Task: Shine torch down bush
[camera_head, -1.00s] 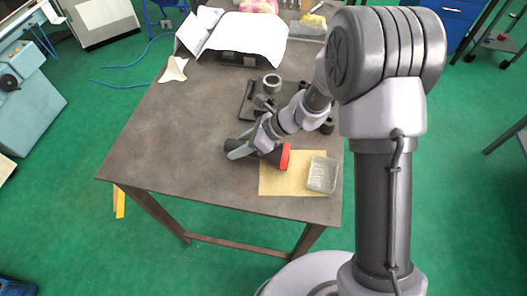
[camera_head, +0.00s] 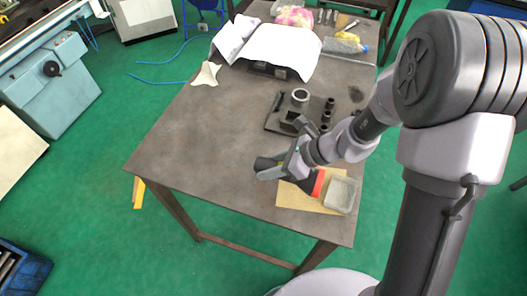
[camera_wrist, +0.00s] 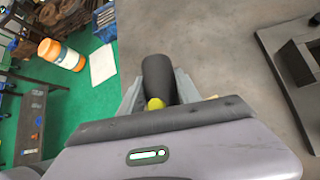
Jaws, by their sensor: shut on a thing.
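My gripper (camera_head: 280,172) is shut on a torch, across its dark body, above the front part of the table. The torch has a black body (camera_head: 264,164) and a red head (camera_head: 319,183); it lies roughly level in the head view, with the red head toward the right. In the wrist view the black torch body (camera_wrist: 158,76) sticks out between the fingers, with a yellow part near them; the red head is hidden there.
A tan mat (camera_head: 292,199) with a grey tray (camera_head: 341,194) lies at the table's front right corner, close to the red head. Several dark cylinders (camera_head: 327,114) stand beside the ring. White paper (camera_head: 282,48) covers parts at the back. The table's left middle is clear.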

